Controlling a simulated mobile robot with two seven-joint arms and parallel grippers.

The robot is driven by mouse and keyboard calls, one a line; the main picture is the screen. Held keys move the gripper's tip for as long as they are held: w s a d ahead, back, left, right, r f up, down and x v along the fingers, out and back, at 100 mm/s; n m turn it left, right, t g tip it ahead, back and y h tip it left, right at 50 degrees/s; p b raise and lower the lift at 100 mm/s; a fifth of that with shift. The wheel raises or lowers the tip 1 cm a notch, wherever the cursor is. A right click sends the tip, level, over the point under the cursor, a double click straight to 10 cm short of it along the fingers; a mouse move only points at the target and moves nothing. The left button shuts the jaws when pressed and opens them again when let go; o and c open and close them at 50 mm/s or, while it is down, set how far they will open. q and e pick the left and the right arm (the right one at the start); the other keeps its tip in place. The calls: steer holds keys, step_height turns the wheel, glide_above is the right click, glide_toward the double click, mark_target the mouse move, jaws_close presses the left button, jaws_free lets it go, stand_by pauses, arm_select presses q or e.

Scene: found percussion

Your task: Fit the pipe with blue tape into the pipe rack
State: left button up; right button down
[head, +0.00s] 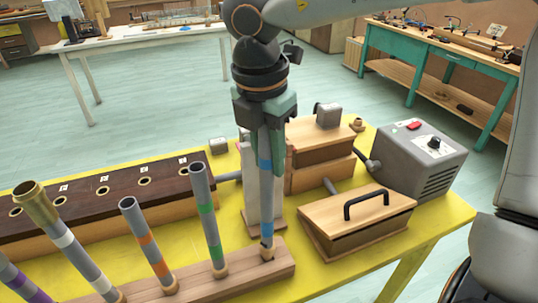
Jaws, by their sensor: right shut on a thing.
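The grey pipe with blue tape (266,205) stands upright at the right end of a light wooden stand (226,281). Its lower end is at a socket there; I cannot tell how far it sits inside. My right gripper (266,150) points down and is shut on the upper part of this pipe, hiding its top. The pipe rack, a long dark-topped wooden block (120,197) with a row of round holes and small white labels, lies to the left behind the stand. Its visible holes are empty. My left gripper is out of view.
Pipes with green (207,220), orange (148,245), white (70,243) and purple (22,283) tape stand tilted in the stand. A handled wooden box (357,217), a grey machine (418,158) and stacked wooden blocks (318,170) occupy the yellow table's (445,222) right side.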

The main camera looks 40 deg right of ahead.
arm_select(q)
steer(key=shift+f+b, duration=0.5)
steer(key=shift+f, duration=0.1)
arm_select(e)
steer(key=shift+f, duration=0.5)
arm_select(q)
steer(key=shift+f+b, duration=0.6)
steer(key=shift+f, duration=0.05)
arm_select(e)
steer(key=shift+f, duration=0.55)
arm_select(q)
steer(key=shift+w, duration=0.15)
arm_select(e)
steer(key=c, duration=0.6)
jaws_free()
steer(key=shift+o, duration=0.2)
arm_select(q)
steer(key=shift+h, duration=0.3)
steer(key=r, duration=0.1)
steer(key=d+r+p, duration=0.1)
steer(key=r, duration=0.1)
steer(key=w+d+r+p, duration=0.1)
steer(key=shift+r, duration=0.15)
arm_select(e)
steer(key=r, duration=0.4)
steer(key=a+r, duration=0.1)
steer(key=r, duration=0.7)
steer(key=shift+s+a+r, duration=0.2)
steer(key=shift+s+r, duration=0.05)
steer(key=shift+r, duration=0.1)
